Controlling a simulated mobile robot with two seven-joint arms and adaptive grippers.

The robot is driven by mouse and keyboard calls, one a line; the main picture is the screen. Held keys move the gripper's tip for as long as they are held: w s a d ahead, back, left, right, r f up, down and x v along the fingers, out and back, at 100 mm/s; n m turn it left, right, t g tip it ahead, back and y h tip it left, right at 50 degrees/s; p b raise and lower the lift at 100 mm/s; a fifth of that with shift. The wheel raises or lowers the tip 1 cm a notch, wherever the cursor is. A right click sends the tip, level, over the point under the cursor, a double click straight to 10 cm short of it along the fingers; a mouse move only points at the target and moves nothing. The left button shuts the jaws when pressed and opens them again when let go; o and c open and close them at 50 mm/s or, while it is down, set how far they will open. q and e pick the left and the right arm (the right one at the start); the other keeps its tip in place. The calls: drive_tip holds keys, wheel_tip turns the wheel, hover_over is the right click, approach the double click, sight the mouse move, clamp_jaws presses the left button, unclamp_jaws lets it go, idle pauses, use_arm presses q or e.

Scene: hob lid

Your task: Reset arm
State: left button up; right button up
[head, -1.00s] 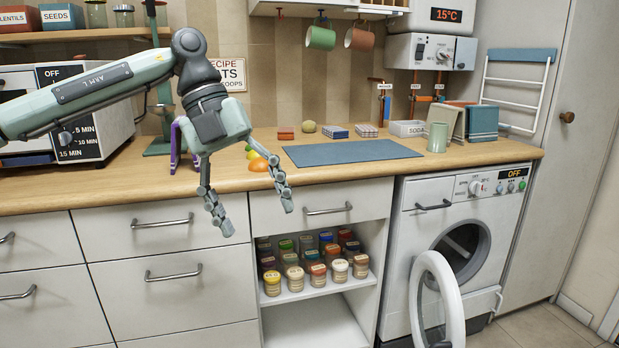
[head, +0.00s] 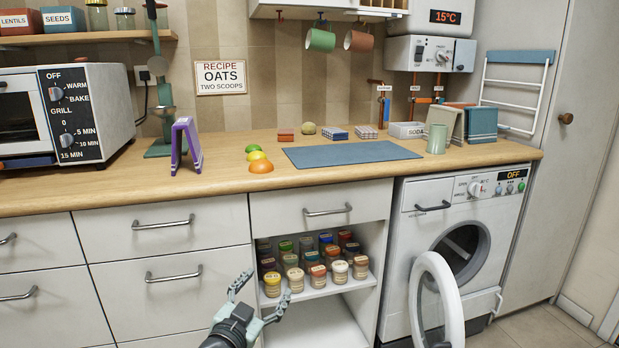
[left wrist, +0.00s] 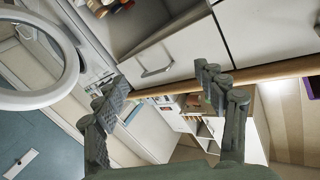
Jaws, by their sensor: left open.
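My left gripper (head: 263,289) is low in the head view, in front of the cabinet and below the worktop. Its two fingers are spread and hold nothing. The open shelf with spice jars lies just beyond it in the picture. In the left wrist view the same gripper (left wrist: 163,80) shows its fingers apart with empty space between them, and a tilted view of drawer fronts and the washer door behind. My right gripper is in neither view.
Several spice jars (head: 318,271) stand on the open shelf. The washing machine door (head: 440,300) hangs open at the right. Floor shows at the lower right.

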use_arm(q)
drive_tip(key=s+a+f+n+g+y, duration=0.1)
drive_tip(key=s+a+f+g+y, duration=0.1)
drive_tip(key=s+a+f, duration=0.4)
drive_tip(key=s+a+f+n+g+y, duration=0.1)
drive_tip(key=s+f+n+g, duration=0.15)
drive_tip(key=f, duration=0.55)
drive_tip(key=s+a+f+n+g+y, duration=0.1)
drive_tip(key=s+a+f+g+y, duration=0.1)
drive_tip(key=s+a+f, duration=0.4)
drive_tip(key=s+a+f+g, duration=0.2)
drive_tip(key=s+f, duration=0.5)
drive_tip(key=s, duration=0.4)
drive_tip(key=s+a+f+n+g+y, duration=0.1)
drive_tip(key=s+f+g, duration=0.4)
drive_tip(key=s, duration=0.6)
drive_tip(key=shift+a+f, duration=0.6)
drive_tip(key=shift+f, duration=0.3)
drive_tip(key=shift+a, duration=0.1)
